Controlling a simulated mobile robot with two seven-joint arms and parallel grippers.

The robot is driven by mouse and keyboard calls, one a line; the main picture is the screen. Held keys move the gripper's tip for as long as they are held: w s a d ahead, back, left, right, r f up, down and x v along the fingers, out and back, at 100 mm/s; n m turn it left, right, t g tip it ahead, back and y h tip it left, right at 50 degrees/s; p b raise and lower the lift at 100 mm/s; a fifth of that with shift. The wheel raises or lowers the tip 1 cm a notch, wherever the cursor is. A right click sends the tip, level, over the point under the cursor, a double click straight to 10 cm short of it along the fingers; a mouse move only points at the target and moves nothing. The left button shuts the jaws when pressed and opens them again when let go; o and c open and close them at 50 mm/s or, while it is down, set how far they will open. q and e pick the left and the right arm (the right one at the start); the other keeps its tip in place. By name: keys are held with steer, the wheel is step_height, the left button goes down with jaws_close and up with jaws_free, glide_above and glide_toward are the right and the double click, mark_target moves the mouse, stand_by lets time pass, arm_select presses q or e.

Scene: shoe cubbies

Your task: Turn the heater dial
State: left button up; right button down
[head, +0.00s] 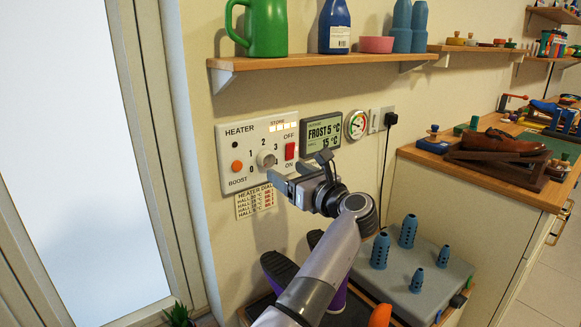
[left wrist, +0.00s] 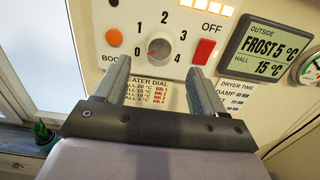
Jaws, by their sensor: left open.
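The heater panel (head: 228,150) is a white plate on the wall. My left gripper (head: 298,172) is open and empty, just below and in front of the dial. In the left wrist view its fingertips (left wrist: 158,68) stand left and right below the dial, apart from it. My right gripper is not in view.
An orange boost button (head: 237,166) and a red OFF/ON switch (head: 290,151) flank the dial. A display (head: 321,131) reads FROST 5 °C outside, hall 15 °C. A paper card (head: 256,201) headed HEATER DIAL hangs below. A wooden shelf (head: 300,61) juts out above.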

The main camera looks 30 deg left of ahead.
mark_target(269, 161)
arm_select(q)
steer(key=shift+p+x, duration=0.5)
steer(key=shift+x, duration=3.05)
steer(key=c, duration=1)
